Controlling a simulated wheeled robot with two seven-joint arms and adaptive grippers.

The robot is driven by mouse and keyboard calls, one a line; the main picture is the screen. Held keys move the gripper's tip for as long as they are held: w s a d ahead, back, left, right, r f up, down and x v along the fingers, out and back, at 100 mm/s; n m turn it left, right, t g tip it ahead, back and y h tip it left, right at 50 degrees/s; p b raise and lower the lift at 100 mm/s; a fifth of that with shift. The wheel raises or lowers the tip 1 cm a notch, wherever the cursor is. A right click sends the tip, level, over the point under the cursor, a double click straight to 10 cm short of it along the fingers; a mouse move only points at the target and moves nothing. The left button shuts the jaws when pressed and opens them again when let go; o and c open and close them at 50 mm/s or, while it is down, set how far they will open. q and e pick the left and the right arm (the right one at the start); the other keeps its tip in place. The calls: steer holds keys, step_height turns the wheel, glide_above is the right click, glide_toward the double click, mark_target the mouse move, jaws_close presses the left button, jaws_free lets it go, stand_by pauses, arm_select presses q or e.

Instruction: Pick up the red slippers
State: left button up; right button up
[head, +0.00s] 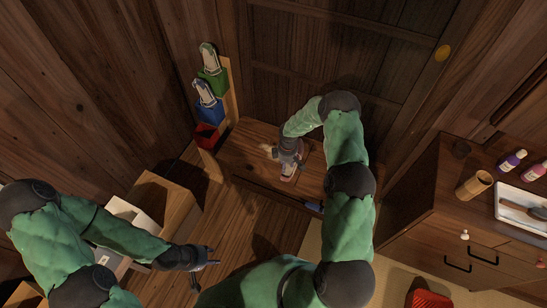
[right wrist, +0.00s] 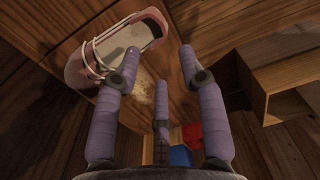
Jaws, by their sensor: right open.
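A reddish-pink slipper (right wrist: 125,38) with a pale insole and thin white straps lies on the wooden step in the right wrist view. It also shows, partly hidden by my gripper, in the head view (head: 287,177). My right gripper (head: 284,158) is over the step beside it. In the right wrist view its fingers (right wrist: 160,70) are spread with nothing between them, and the slipper lies beyond the left fingertip. Whether a second red slipper lies there I cannot tell. My left gripper (head: 205,262) is empty above the floor with its fingers spread.
A wall rack holds green (head: 213,80) and blue (head: 208,108) slippers above an empty-looking red holder (head: 206,136). A wooden cabinet (head: 455,215) with a tray and bottles stands right. A red object (head: 428,298) lies at the lower right. A box unit (head: 165,205) stands left.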

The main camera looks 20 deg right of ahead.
steer(key=b, duration=0.2)
glide_above(285, 176)
steer(key=f, duration=0.3)
steer(key=s+f, duration=0.1)
steer(key=f, duration=0.1)
steer(key=shift+a+f, duration=0.35)
steer(key=f+b, duration=0.2)
steer(key=f, duration=0.1)
steer(key=f+b, duration=0.1)
steer(key=f, duration=0.1)
steer(key=shift+s+a+f, duration=0.1)
steer(key=shift+s+a, duration=0.05)
steer(key=shift+s, duration=0.1)
jaws_close()
